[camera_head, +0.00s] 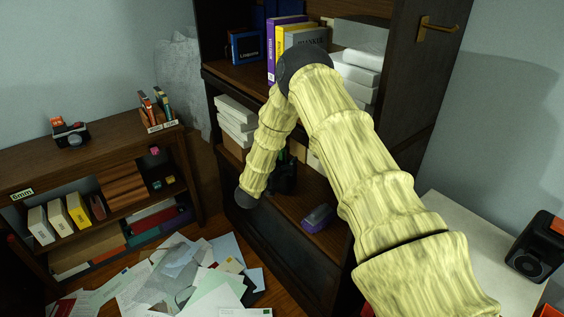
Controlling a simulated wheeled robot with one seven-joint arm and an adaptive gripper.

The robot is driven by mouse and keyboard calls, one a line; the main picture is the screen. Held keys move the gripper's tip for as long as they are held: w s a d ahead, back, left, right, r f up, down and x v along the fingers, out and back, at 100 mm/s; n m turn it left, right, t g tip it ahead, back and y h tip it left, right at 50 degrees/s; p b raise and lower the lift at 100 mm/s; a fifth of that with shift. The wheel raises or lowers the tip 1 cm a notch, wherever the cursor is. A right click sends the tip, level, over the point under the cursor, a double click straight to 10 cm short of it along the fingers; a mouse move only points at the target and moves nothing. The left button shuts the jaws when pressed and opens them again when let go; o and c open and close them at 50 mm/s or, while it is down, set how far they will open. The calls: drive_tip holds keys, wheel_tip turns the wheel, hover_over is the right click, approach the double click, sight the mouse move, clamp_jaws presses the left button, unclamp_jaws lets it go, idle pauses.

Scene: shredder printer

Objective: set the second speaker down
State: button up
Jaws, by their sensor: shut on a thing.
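My arm reaches in from the lower right, bends at the top and comes down in front of the dark bookcase (275,255). My gripper (285,178) is small and dark, beyond my forearm in the middle shelf opening, and mostly hidden. It is shut on a dark thing, taken to be the second speaker; its outline merges with the gripper and the shadow. I cannot tell whether it touches the shelf board. Another black speaker (527,262) with a round cone stands upright on the white surface (480,240) at the right.
A purple object (318,218) lies on the shelf right of my gripper. White stacks (236,120) stand behind my forearm. A low bookcase (100,150) stands at the left. Papers (190,275) cover the floor in front.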

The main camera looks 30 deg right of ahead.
drive_tip(key=shift+f, duration=0.1)
drive_tip(key=shift+f, duration=0.15)
drive_tip(key=o, duration=1.8)
drive_tip(key=shift+c, duration=0.2)
